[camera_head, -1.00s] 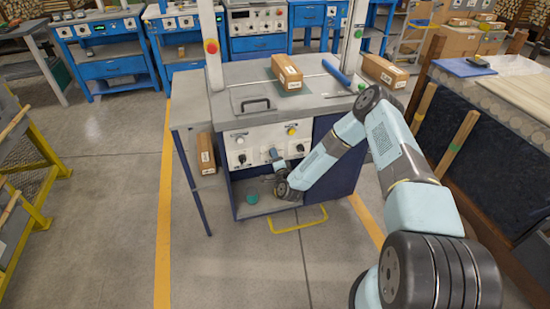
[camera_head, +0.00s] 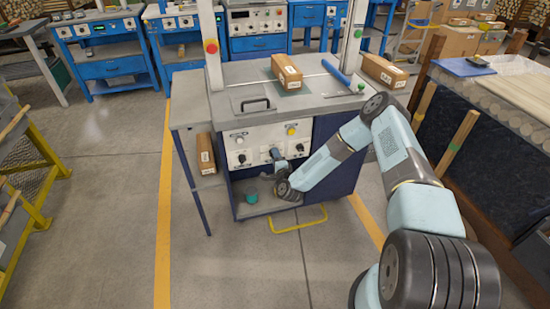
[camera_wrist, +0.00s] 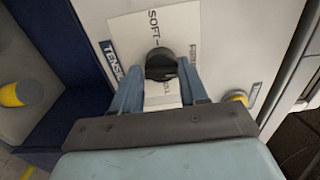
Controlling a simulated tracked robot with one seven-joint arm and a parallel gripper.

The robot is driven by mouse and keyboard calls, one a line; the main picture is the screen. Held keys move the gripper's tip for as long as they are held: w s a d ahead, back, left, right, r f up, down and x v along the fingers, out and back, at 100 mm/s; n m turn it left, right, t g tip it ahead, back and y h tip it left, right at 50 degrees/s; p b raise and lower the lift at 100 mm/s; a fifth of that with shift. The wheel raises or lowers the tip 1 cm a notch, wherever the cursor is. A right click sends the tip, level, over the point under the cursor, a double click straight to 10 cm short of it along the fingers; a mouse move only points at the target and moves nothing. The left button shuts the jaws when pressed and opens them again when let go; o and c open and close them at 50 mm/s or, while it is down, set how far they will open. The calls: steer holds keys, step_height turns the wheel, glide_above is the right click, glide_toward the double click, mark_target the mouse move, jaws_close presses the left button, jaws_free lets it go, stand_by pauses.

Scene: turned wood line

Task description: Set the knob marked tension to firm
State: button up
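The tension knob (camera_wrist: 160,63) is a dark round knob on a white plate in the wrist view. A blue label partly reading "TENS" (camera_wrist: 111,60) is left of it, "SOFT" is printed above it, and a partly covered word stands to its right. My gripper (camera_wrist: 160,72) is open, with one blue finger on each side of the knob; whether either finger touches it is unclear. Where the knob points is hard to tell. In the head view, my gripper (camera_head: 274,154) is at the white control panel (camera_head: 256,141) and hides the knob.
A yellow button (camera_head: 291,130), a white button (camera_head: 239,140) and other dark knobs (camera_head: 241,158) (camera_head: 300,148) share the panel. A teal round object (camera_head: 252,195) lies on the shelf below.

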steer(key=o, duration=0.4)
steer(key=v, duration=1.3)
steer(key=shift+s+d, duration=0.15)
steer(key=shift+s, duration=0.2)
steer(key=shift+w, duration=0.1)
